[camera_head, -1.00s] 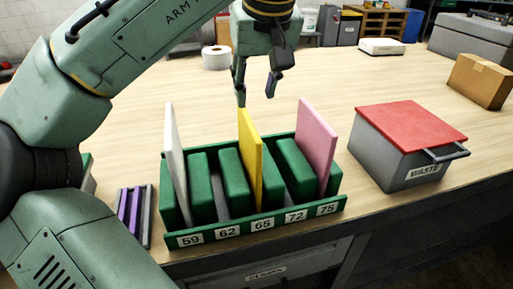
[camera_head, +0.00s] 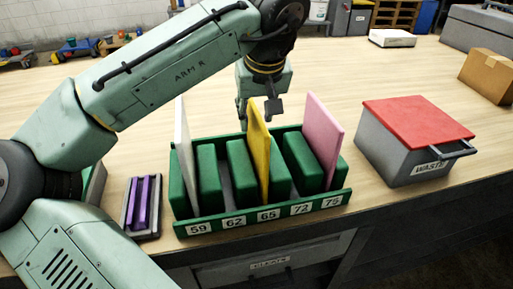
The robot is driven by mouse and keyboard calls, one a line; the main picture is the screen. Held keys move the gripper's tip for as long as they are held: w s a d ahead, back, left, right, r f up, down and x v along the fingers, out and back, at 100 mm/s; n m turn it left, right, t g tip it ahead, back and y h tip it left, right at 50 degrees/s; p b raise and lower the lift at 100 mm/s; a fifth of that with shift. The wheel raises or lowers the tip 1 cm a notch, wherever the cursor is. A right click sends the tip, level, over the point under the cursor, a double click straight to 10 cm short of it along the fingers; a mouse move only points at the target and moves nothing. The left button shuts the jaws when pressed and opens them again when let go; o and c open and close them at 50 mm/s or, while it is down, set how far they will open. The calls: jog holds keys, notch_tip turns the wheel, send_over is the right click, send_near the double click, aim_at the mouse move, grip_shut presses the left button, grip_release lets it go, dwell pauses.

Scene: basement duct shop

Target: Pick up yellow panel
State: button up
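The yellow panel (camera_head: 260,150) stands upright in the green rack (camera_head: 262,228), behind the label 65. A white panel (camera_head: 184,150) stands at the rack's left end, near label 59. A pink panel (camera_head: 322,140) stands at its right end, near label 75. My gripper (camera_head: 257,108) points down at the top of the yellow panel. Its fingers are apart, one showing on each side of the panel's upper edge. The panel partly hides the left finger. I cannot tell whether either finger touches the panel.
Green padded blocks (camera_head: 243,168) stand between the panels. A grey waste box (camera_head: 400,160) with a red lid is on the right. A small dark holder with purple strips (camera_head: 145,203) is on the left. The table behind the rack is mostly clear.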

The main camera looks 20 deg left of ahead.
jog(key=shift+f, duration=0.2)
dwell(0.4)
jog(key=shift+c, duration=0.4)
grip_shut()
dwell(0.5)
